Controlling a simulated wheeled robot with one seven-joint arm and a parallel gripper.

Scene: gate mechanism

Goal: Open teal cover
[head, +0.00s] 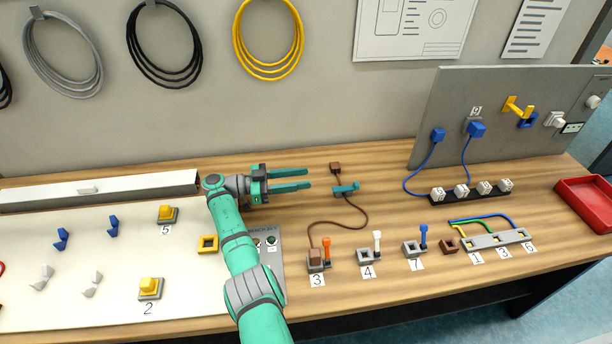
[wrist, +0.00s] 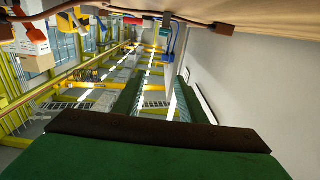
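A small teal piece (head: 346,188), which looks like the teal cover, is on the wooden table to the right of my gripper, by a brown cable. Its exact shape and whether it is open or shut are too small to tell. My gripper (head: 308,179) points right, just above the table, its two teal fingers apart with nothing between them. The fingertips are a little left of the teal piece, not visibly touching it.
A brown block (head: 335,167) lies just behind the teal piece. The brown cable (head: 340,225) runs forward to the socket marked 3 (head: 317,261). Several lever sockets line the front edge. A grey upright panel (head: 455,110) stands at right. A white bar (head: 110,191) lies left.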

